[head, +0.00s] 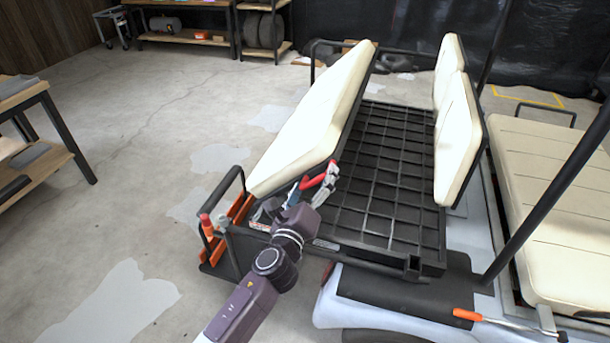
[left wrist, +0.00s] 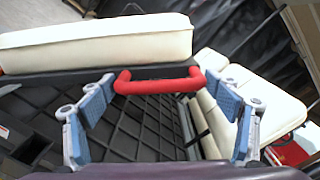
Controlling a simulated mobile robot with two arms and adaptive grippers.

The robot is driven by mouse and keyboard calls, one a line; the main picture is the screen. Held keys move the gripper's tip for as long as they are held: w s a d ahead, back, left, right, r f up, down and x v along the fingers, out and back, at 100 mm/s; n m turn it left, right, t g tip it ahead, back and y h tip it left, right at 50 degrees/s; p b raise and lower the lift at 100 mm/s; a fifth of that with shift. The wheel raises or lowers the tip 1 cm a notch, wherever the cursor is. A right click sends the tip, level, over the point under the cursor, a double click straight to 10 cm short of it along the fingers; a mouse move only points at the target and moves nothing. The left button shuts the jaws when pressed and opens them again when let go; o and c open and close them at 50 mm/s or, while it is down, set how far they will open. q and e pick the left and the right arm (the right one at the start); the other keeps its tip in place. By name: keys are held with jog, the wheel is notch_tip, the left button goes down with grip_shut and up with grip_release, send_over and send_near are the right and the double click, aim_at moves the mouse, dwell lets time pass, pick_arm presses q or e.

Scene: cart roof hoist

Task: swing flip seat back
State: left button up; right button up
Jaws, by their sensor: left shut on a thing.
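The flip seat (head: 310,120) is a long cream cushion on a black underside. It stands tilted above the left side of a black gridded deck (head: 390,150) on the cart. A red handle (head: 329,172) is on its near end; it also shows in the left wrist view (left wrist: 158,86), below the cushion (left wrist: 100,42). My left gripper (head: 308,188) is at this handle and shut on it, with its blue-padded fingers on either side in the left wrist view (left wrist: 165,112). My right gripper is not in view.
Two cream backrest cushions (head: 457,138) stand right of the deck, with a front bench (head: 550,200) beyond. A black post (head: 555,200) crosses at right. An orange-handled tool (head: 468,315) lies at lower right. A workbench (head: 50,130) stands left; floor between is clear.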

pick_arm(q)
jog(key=s+d+f+m+b, duration=0.2)
jog(key=d+f+m+b, duration=0.1)
jog(key=d+f+b, duration=0.2)
notch_tip(320, 180, down, 2)
jog(key=shift+d+f, duration=0.1)
jog(key=shift+d, duration=0.3)
jog(key=shift+s, duration=0.1)
jog(key=o, duration=1.3)
jog(key=shift+o, duration=0.5)
jog(key=shift+a, duration=0.15)
